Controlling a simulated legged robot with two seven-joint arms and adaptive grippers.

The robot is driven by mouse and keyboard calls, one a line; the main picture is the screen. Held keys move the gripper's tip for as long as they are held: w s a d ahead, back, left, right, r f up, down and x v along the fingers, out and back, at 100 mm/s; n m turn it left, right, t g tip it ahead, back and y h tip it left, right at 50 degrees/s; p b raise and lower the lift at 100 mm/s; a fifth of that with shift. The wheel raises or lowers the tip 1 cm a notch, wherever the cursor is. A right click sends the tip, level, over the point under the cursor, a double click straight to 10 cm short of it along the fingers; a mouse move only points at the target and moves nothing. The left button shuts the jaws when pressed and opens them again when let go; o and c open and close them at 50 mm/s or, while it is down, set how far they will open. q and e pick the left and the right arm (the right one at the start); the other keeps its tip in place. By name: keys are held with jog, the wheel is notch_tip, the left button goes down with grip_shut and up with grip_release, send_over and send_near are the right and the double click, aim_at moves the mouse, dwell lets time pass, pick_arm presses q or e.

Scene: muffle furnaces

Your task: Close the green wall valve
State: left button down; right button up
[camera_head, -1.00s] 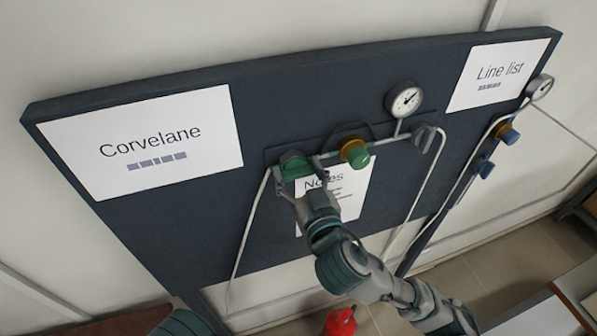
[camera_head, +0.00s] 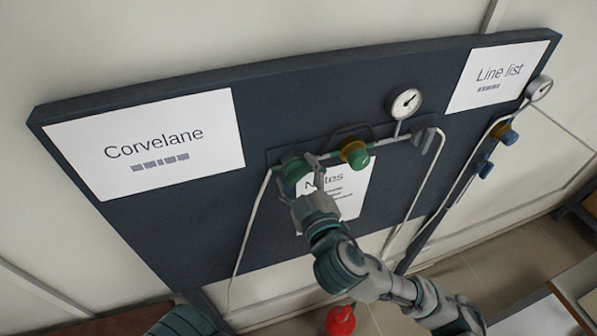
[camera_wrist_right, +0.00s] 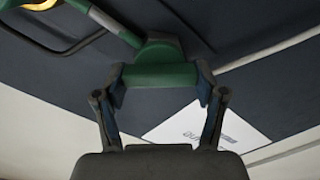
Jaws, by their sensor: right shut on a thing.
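The green wall valve (camera_head: 294,169) is at the left end of the pipe on the dark wall panel. My right gripper (camera_head: 298,187) reaches up to it from below and is shut on its green handle. In the right wrist view the green handle (camera_wrist_right: 160,76) lies between the two fingertips of my right gripper (camera_wrist_right: 160,90), one finger on each side. Part of the valve is hidden behind the fingers in the head view. My left gripper is not in view.
A green and yellow knob (camera_head: 355,154) sits just right on the same pipe, below a round gauge (camera_head: 405,102). A grey fitting (camera_head: 424,139) ends the pipe. Blue valves (camera_head: 486,169) hang farther right. A red object (camera_head: 340,320) is on the floor below.

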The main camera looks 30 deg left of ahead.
jog(key=n, duration=0.2)
jog(key=f+n, duration=0.1)
jog(key=n, duration=0.2)
jog(key=shift+w+p, duration=0.1)
jog(key=shift+p, duration=0.25)
jog(key=shift+n, duration=2.3)
